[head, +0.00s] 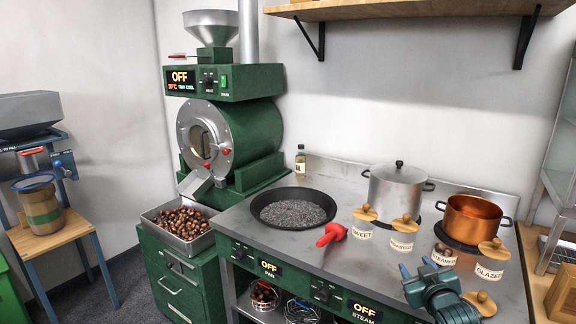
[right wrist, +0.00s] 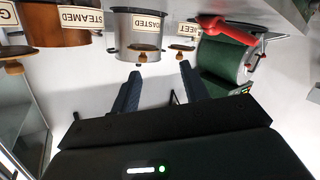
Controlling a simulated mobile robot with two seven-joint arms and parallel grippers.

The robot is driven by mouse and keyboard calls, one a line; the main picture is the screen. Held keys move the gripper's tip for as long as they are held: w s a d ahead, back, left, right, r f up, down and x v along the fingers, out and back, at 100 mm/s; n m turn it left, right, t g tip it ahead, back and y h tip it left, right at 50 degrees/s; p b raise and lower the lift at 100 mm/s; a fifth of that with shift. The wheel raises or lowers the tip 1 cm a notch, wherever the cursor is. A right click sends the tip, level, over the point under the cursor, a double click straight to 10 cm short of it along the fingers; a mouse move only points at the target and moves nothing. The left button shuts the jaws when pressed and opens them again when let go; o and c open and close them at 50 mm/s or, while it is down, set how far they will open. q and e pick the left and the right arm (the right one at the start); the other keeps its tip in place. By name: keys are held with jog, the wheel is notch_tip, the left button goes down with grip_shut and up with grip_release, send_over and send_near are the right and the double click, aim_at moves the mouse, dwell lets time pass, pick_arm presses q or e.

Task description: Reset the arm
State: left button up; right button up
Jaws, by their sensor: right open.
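My right gripper (head: 416,268) is over the front right part of the steel counter (head: 352,262) in the head view. Its two blue fingers stand apart with nothing between them. They also show spread and empty in the right wrist view (right wrist: 159,80), where the scene appears upside down. My left gripper is not in view.
Labelled containers with wooden scoops stand close by, including a glazed one (head: 490,268). A copper pot (head: 474,218), a steel pot (head: 396,190), a black pan (head: 292,207) and a red-handled tool (head: 331,234) are on the counter. The roaster (head: 245,135) and chestnut tray (head: 155,226) are left.

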jog(key=s+a+f+g+y, duration=0.1)
jog(key=s+a+f+g, duration=0.1)
jog(key=s+a+f, duration=0.45)
jog(key=s+a+f+g+y, duration=0.15)
jog(key=s+a+f, duration=0.25)
jog(key=s+f, duration=0.55)
jog(key=s+a+g, duration=0.1)
jog(key=s+a, duration=0.2)
jog(key=s, duration=0.6)
jog(key=s+a+f+g+y, duration=0.1)
jog(key=s+a, duration=0.2)
jog(key=s, duration=0.6)
jog(key=shift+s+f, duration=0.15)
jog(key=shift+s, duration=0.05)
jog(key=shift+y, duration=0.25)
